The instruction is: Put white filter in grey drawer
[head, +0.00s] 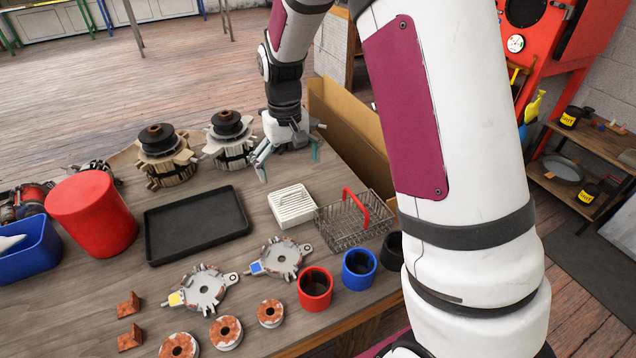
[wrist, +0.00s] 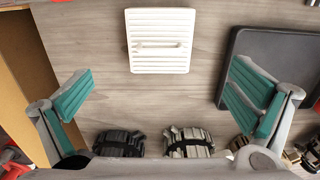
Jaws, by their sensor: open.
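The white filter (head: 292,206) is a square ribbed block with a bar handle, lying flat on the wooden table. In the wrist view the white filter (wrist: 160,58) lies at the top centre, apart from my fingers. My gripper (head: 288,162) is above the table, behind the filter in the head view. Its green-padded fingers are spread wide and empty. In the wrist view my gripper (wrist: 163,95) has bare table between its fingers. I cannot make out a grey drawer in either view.
A black tray (head: 196,224) lies left of the filter, and a wire basket (head: 352,220) with a red handle stands close on its right. Alternator cores (head: 164,165) stand left of my gripper. A brown panelled box (head: 350,125) borders the table's right edge.

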